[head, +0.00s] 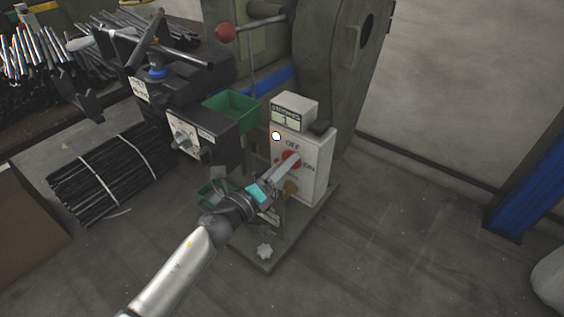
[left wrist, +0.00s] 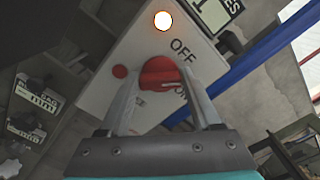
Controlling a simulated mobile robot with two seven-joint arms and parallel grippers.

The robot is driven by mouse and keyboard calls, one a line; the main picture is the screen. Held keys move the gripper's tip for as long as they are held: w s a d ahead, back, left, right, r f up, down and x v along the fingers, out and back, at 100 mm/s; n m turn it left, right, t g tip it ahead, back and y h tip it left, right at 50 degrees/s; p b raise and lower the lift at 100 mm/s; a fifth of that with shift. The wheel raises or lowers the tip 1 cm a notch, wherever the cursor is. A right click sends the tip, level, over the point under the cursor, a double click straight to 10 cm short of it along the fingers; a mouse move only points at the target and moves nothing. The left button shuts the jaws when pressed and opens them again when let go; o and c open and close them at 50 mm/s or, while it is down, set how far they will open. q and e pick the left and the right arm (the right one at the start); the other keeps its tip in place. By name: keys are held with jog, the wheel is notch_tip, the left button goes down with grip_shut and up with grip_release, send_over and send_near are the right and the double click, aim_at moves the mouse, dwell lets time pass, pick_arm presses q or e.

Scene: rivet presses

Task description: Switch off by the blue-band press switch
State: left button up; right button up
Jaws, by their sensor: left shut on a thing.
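The press switch is a red rotary knob (left wrist: 160,74) on the front of a white box (head: 315,180) marked OFF and ON. My left gripper (head: 288,163) reaches it from the lower left and is shut on the red knob, with one finger on each side in the left wrist view (left wrist: 160,88). The fingers partly cover the knob and the ON lettering, so I cannot tell its exact setting. A white lamp (head: 276,135) glows on the box's upper left. A blue band (head: 278,79) runs on the press (head: 340,70) behind the box. My right gripper is not in view.
A counter (head: 291,118) sits on top of the box. A dark control box (head: 203,140) and a green bin (head: 231,109) stand to the left. The floor at right is clear up to a blue post (head: 530,195).

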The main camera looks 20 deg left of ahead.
pick_arm(q)
jog(key=shift+f+n+p, duration=0.2)
jog(key=shift+n+p, duration=1.5)
jog(key=shift+n, duration=2.5)
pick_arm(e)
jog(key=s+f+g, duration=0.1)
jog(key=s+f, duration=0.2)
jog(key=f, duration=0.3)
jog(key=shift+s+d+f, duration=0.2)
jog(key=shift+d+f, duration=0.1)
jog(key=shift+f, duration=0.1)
pick_arm(q)
jog(key=o, duration=1.4)
jog(key=p+v, duration=0.3)
jog(key=v, duration=1.2)
jog(key=shift+s+a+r, duration=0.1)
jog(key=shift+s, duration=0.05)
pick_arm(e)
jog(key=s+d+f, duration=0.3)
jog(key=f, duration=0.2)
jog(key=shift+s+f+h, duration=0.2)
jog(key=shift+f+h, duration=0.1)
